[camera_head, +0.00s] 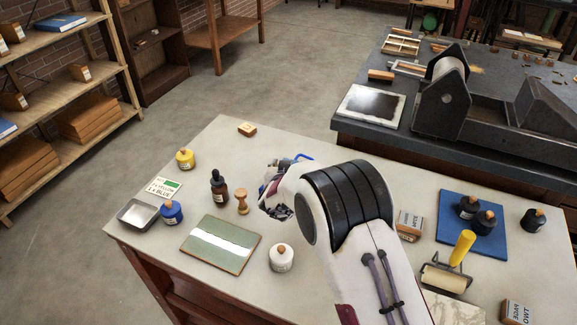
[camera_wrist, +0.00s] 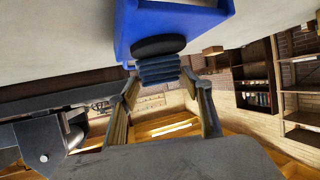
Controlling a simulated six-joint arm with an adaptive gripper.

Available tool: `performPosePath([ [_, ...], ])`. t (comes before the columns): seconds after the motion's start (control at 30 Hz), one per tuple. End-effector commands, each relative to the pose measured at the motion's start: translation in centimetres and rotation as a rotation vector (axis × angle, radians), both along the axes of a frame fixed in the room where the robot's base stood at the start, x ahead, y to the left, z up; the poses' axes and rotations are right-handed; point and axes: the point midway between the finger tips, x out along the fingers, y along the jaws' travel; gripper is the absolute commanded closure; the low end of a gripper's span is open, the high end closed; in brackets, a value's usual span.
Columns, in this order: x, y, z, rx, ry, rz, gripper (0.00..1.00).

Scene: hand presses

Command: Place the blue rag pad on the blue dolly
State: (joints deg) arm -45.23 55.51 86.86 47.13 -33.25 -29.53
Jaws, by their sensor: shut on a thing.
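My gripper (camera_wrist: 160,76) is shut on the blue rag pad (camera_wrist: 160,68), a ribbed grey-blue piece between the fingertips in the wrist view. The blue dolly (camera_wrist: 128,30) is right beyond the pad at the top of that view, with a dark oval on its near face. The pad overlaps the dolly's edge in the picture; I cannot tell whether they touch. In the head view my gripper (camera_head: 272,200) is over the table, and only a blue bit of the dolly (camera_head: 303,157) shows behind it. The pad cannot be made out there.
A green-and-white board (camera_head: 222,243), a brown dropper bottle (camera_head: 219,187), a wooden stamp (camera_head: 242,203) and a white pot (camera_head: 281,258) stand left of my arm. A blue mat (camera_head: 455,235) with dark bottles and a yellow-handled roller (camera_head: 447,275) are right. The table's back middle is mostly clear.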

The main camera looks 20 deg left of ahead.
Motion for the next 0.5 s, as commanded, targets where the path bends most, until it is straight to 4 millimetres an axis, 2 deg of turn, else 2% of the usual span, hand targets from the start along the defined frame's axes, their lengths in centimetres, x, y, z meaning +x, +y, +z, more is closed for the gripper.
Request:
performPosePath([
  [0.17, 0.00, 0.00, -0.28, 0.000, 0.000, 0.000, 0.71],
  [0.2, 0.00, 0.00, -0.25, 0.000, 0.000, 0.000, 0.43],
  [0.23, 0.00, 0.00, -0.25, 0.000, 0.000, 0.000, 0.35],
  [0.5, 0.00, -0.01, -0.24, 0.000, 0.000, 0.000, 0.34],
])
